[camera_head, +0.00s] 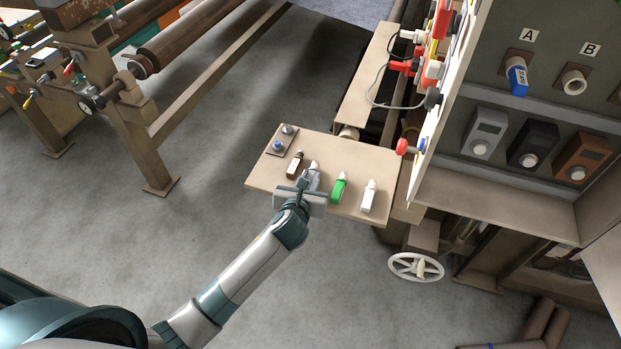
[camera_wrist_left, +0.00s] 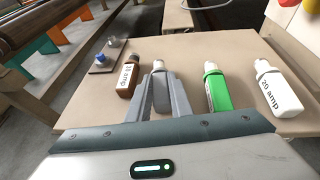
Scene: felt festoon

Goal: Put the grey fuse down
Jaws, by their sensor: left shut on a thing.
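The grey fuse (camera_head: 314,178) has a pale tip and stands in the row of fuses over the beige board (camera_head: 262,181). My left gripper (camera_head: 303,184) is shut on it. In the left wrist view the grey fuse (camera_wrist_left: 161,92) lies between the two grey fingers, tip pointing away. I cannot tell whether its underside touches the board. The brown fuse (camera_head: 295,164) is just left of it and the green fuse (camera_head: 339,188) just right. The white fuse (camera_head: 368,196), marked 20 amp, is farther right. My right gripper is not in view.
A small plate with two knobs (camera_head: 279,143) sits at the board's back left corner. A panel with sockets A and B rises to the right; a blue fuse (camera_head: 517,78) is in socket A. A white handwheel (camera_head: 416,267) is below. Bare board lies in front of the fuses.

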